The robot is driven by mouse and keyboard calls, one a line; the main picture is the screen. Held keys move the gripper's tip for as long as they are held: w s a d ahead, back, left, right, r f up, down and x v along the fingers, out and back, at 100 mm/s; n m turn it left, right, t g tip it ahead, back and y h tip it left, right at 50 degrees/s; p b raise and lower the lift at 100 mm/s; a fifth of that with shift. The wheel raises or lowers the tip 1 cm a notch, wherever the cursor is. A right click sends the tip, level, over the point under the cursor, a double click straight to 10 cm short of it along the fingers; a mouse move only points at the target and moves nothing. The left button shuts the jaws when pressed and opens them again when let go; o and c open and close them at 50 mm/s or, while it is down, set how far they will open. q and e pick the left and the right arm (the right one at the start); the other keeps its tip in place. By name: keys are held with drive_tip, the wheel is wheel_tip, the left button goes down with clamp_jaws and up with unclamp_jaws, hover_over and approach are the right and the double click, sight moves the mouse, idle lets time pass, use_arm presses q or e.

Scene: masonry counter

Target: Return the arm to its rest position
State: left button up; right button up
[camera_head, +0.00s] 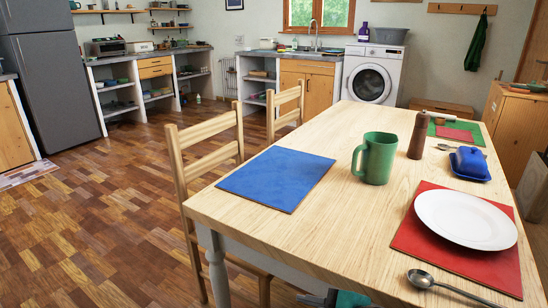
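At the bottom edge, right of centre, a small dark piece with a teal part (350,299) shows beside the table's near edge. It looks like part of my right arm or gripper, but it is mostly cut off by the frame. I cannot tell whether fingers are open or shut, or whether the teal part is something held. My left gripper is not in view. The wooden table (300,224) stands just ahead of it.
Wooden chairs (212,157) line the left side. Floor beyond is clear.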

drive_tip(key=s+d+f+m+t+h, duration=0.1)
drive_tip(key=s+d+f+m+h, duration=0.25)
drive_tip(key=f+m, duration=0.3)
drive_tip(key=s+d+f+m+t+h, duration=0.2)
drive_tip(key=s+d+f+m, duration=0.3)
drive_tip(key=m, duration=0.3)
use_arm(q)
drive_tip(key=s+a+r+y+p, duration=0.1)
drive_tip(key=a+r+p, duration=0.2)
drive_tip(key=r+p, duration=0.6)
drive_tip(key=p, duration=0.5)
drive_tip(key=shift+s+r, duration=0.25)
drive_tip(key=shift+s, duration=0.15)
use_arm(e)
drive_tip(key=s+d+r, duration=0.1)
drive_tip(key=d+r, duration=0.2)
drive_tip(key=r, duration=0.6)
drive_tip(key=shift+s+d+r+h, duration=0.15)
drive_tip(key=shift+d+r+h, duration=0.05)
drive_tip(key=shift+r+h, duration=0.15)
